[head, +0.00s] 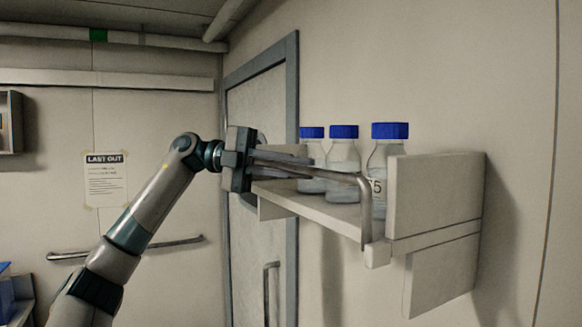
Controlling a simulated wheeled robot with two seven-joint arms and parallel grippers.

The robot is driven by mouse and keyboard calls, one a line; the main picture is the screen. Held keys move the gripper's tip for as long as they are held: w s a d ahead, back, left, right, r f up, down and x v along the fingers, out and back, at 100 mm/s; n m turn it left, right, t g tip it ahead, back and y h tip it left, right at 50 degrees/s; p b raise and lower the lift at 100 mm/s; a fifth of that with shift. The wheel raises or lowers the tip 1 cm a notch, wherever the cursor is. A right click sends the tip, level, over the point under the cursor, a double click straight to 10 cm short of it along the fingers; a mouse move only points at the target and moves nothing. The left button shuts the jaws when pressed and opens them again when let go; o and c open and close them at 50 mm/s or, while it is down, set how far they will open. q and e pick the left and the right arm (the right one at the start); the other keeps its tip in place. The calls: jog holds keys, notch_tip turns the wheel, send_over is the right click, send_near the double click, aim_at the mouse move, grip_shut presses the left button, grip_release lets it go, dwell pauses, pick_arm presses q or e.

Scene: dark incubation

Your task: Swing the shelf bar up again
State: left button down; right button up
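The shelf bar (340,176) is a grey metal rod. It runs across the front of the wall shelf (318,207) at about the height of the bottles' bodies. At its right end it bends down to a small pale block (377,254) at the shelf's front corner. My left gripper (290,163) comes in from the left, with its dark fingers pointing right along the bar's left part. The fingers overlap the bar in the head view, and I cannot tell whether they grip it. The bar's left end is hidden behind the gripper. My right gripper is out of view.
Three blue-capped bottles, the left (312,160), the middle (343,155) and the right (385,160), stand upright on the shelf behind the bar. A pale end panel (435,195) closes the shelf's right side. A grey-framed door (262,105) is behind my gripper.

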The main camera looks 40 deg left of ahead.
pick_arm(q)
jog(key=shift+w, duration=0.25)
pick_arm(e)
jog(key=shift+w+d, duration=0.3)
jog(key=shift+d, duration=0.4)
pick_arm(q)
jog(key=c, duration=1.8)
grip_release()
jog(key=shift+d, duration=0.1)
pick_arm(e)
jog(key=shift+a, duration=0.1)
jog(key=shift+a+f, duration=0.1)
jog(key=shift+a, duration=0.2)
